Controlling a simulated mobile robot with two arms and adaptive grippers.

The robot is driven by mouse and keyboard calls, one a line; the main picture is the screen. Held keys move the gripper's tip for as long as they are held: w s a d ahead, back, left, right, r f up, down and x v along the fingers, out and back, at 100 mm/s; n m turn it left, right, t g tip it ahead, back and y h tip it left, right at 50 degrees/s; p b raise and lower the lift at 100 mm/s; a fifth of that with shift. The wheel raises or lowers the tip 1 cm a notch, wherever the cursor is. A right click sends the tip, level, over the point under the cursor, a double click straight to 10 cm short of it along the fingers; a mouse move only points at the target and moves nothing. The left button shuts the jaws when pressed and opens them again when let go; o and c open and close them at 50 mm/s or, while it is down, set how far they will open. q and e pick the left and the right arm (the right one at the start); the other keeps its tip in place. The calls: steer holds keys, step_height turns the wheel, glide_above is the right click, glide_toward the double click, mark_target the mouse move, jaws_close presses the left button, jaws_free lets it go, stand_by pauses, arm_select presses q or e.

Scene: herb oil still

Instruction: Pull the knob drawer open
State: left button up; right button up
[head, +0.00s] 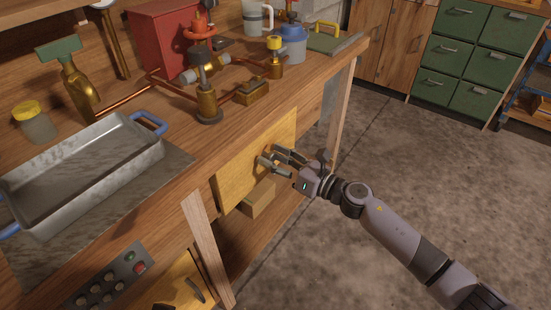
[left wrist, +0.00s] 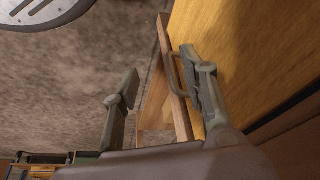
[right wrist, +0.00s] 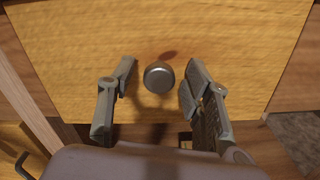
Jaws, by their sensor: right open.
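The knob drawer (right wrist: 75,55) is a yellow wooden front under the workbench top; it also shows in the head view (head: 232,178). Its round grey metal knob (right wrist: 158,77) sits between the two fingers of my right gripper (head: 269,156) in the right wrist view. That gripper is open, with a gap visible on both sides of the knob. The drawer front looks flush with the bench frame. My left gripper (left wrist: 160,85) is open in the left wrist view, its right finger beside a bar handle (left wrist: 174,73) on a wooden front. Whether they touch is unclear. It is outside the head view.
A wooden block or box (head: 258,199) sits below the knob drawer. A bench leg (head: 205,245) stands left of it. The bench top holds a metal tray (head: 90,190), copper pipes and brass fittings. Green drawers (head: 465,55) stand farther back. The concrete floor (head: 430,165) at right is clear.

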steer(key=shift+c, duration=0.5)
jaws_close()
